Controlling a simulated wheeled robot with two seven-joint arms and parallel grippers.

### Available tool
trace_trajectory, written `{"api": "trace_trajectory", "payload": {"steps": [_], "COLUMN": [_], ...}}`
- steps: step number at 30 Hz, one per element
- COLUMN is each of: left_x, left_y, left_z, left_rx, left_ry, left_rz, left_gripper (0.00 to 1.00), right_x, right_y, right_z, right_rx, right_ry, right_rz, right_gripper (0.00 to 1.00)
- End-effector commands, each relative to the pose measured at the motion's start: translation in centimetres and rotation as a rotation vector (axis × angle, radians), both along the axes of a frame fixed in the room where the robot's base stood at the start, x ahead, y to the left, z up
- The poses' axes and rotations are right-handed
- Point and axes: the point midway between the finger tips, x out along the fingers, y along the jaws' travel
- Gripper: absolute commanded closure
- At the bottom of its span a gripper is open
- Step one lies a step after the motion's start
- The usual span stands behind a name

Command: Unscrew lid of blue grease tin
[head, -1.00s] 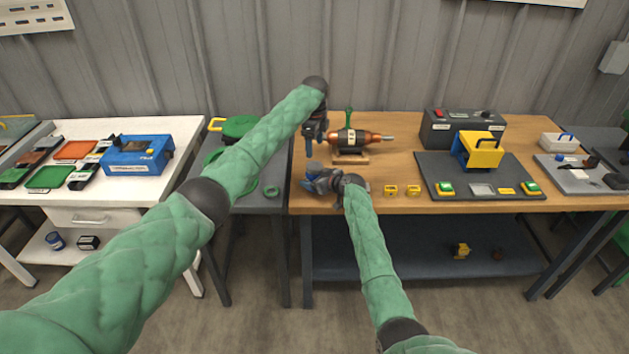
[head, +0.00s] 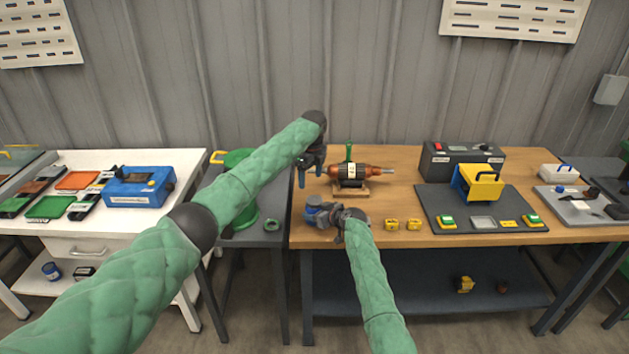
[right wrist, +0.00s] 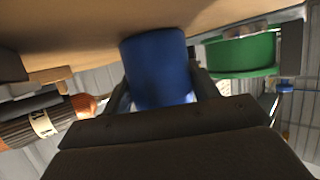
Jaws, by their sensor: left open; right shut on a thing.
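The blue grease tin (head: 313,211) is at the left front of the wooden bench, mostly covered by my right gripper in the head view. In the right wrist view the tin (right wrist: 157,68) shows as a plain blue cylinder between the fingers. My right gripper (head: 318,213) is shut on its side, coming from the right. My left gripper (head: 310,177) is open and empty, fingers pointing down, just above the tin and apart from it. The lid cannot be told apart from the tin's body at this size.
A copper rotor (head: 365,171) on a wooden stand (head: 349,188) sits just behind and right of the tin. A grey table (head: 262,239) with green items adjoins the wooden bench (head: 400,168) on the left.

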Motion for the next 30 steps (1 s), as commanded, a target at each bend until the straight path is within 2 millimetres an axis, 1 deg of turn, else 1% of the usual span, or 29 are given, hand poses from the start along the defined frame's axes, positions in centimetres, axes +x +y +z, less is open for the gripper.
{"api": "trace_trajectory", "payload": {"steps": [6, 12, 17, 20, 23, 30], "left_x": [-0.5, -0.5, -0.5, -0.5, -0.5, -0.6], "left_y": [-1.1, -1.4, -1.4, -1.4, -1.4, -1.4], "left_z": [-0.5, -0.5, -0.6, -1.3, -2.4, -5.8], "left_rx": [-0.029, -0.046, -0.045, -0.045, -0.044, -0.045], "left_ry": [0.02, 0.024, 0.023, 0.025, 0.025, 0.025], "left_rz": [-0.281, -0.461, -0.518, -0.525, -0.525, -0.523], "left_gripper": [0.28, 0.28, 0.28, 0.28, 0.28, 0.28], "right_x": [0.0, 0.0, 0.0, 0.0, 0.0, 0.0], "right_y": [0.0, 0.0, 0.0, 0.0, 0.0, 0.0], "right_z": [0.0, 0.0, -0.1, -0.1, -0.1, -0.1], "right_rx": [-0.001, -0.001, 0.0, 0.0, 0.0, 0.0], "right_ry": [0.001, 0.001, 0.001, 0.001, 0.001, 0.001], "right_rz": [0.0, 0.0, 0.001, 0.001, 0.001, 0.001], "right_gripper": [1.0, 1.0, 1.0, 1.0, 1.0, 1.0]}}
